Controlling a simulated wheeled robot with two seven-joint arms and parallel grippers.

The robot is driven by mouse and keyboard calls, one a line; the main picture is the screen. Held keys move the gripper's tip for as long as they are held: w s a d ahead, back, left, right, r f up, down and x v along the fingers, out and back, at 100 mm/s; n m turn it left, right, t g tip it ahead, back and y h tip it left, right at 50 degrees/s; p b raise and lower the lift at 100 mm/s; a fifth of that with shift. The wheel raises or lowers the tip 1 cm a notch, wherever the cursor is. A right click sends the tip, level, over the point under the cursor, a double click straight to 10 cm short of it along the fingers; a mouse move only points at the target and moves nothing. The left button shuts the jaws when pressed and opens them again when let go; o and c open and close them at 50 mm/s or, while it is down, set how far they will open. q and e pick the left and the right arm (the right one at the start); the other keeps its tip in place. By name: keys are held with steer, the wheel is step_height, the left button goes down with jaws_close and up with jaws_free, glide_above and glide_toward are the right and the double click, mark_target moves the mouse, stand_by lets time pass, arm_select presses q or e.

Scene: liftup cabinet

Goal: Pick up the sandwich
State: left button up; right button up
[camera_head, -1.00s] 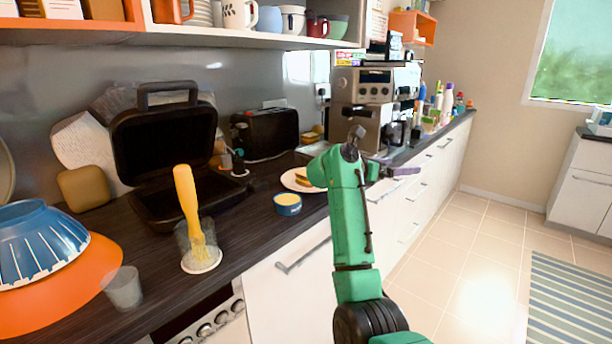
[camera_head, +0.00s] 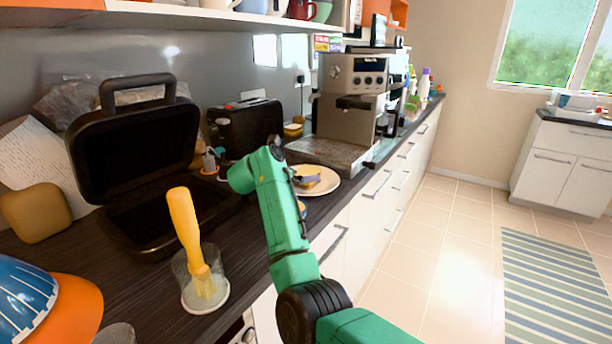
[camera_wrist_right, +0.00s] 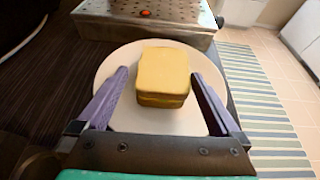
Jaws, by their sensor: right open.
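The sandwich (camera_wrist_right: 163,74) is a square, yellow-brown stack of bread on a round cream plate (camera_wrist_right: 125,62). In the right wrist view it sits between the two purple fingers of my right gripper (camera_wrist_right: 160,95), with a gap on each side. The gripper is open and low over the plate. In the head view the sandwich (camera_head: 315,182) shows only in part, on the plate (camera_head: 328,187) at the counter's front edge, with a purple finger across it. My green right arm hides much of the gripper. My left gripper is not in view.
A coffee machine (camera_head: 350,100) stands behind the plate, with a black toaster (camera_head: 245,125) to the left. An open black grill (camera_head: 140,150) and a glass with a yellow brush (camera_head: 190,235) stand further left on the dark counter.

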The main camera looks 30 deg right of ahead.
steer(key=x, duration=0.4)
steer(key=shift+s+d+p, duration=0.15)
steer(key=shift+d+p, duration=0.2)
steer(key=shift+d+f, duration=0.15)
steer(key=shift+c, duration=0.6)
steer(key=c, duration=1.1)
step_height(320, 180, up, 12)
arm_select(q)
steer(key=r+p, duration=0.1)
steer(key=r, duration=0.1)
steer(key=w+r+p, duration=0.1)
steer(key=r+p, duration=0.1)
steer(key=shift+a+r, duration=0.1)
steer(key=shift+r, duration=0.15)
arm_select(e)
step_height(320, 180, up, 8)
glide_above(309, 170)
steer(key=shift+s, duration=0.1)
